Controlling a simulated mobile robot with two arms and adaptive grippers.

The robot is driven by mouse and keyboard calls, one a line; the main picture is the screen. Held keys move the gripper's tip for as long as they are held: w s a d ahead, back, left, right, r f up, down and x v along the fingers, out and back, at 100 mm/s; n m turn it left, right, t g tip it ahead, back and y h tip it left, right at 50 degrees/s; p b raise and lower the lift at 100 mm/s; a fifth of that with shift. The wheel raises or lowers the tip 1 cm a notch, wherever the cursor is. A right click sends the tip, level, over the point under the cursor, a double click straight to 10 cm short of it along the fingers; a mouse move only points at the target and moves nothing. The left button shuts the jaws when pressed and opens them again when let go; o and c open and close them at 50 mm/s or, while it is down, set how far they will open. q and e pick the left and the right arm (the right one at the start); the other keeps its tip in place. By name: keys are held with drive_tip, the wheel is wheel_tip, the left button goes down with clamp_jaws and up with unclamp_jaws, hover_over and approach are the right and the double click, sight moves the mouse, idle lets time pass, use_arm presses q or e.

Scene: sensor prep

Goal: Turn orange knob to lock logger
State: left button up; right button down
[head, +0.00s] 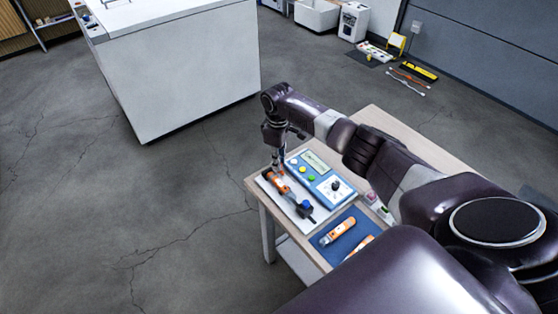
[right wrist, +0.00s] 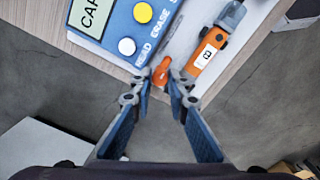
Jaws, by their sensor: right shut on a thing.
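An orange logger (head: 281,187) with a white label lies on a white board at the table's far-left end; it also shows in the right wrist view (right wrist: 207,57). The small orange knob (right wrist: 161,72) is just left of the logger in the wrist view, beside the blue panel's edge. My right gripper (right wrist: 160,80) points down over it, with its fingertips closed around the knob; in the head view the gripper (head: 277,167) stands at the board's far end. The knob's lower part and its turn angle are hard to tell. My left gripper is out of view.
A blue panel (head: 333,189) with a screen, coloured buttons and a black dial sits right of the white board (head: 300,214). More orange loggers (head: 338,231) lie on a dark blue mat (head: 352,219). A large white cabinet (head: 185,75) stands beyond, with open floor around it.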

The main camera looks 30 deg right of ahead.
drive_tip(key=m+p, duration=0.2)
drive_tip(key=m, duration=0.1)
drive_tip(key=shift+r+m, duration=0.1)
drive_tip(key=shift+m, duration=0.3)
drive_tip(key=m+p, duration=0.2)
drive_tip(key=m, duration=0.3)
drive_tip(key=m+p, duration=0.1)
drive_tip(key=m, duration=0.4)
drive_tip(key=shift+w+m+g, duration=0.15)
drive_tip(key=shift+m+g, duration=0.15)
drive_tip(key=shift+m, duration=1.6)
drive_tip(key=shift+m+p, duration=0.3)
drive_tip(key=c, duration=1.8)
unclamp_jaws()
drive_tip(key=shift+c, duration=0.2)
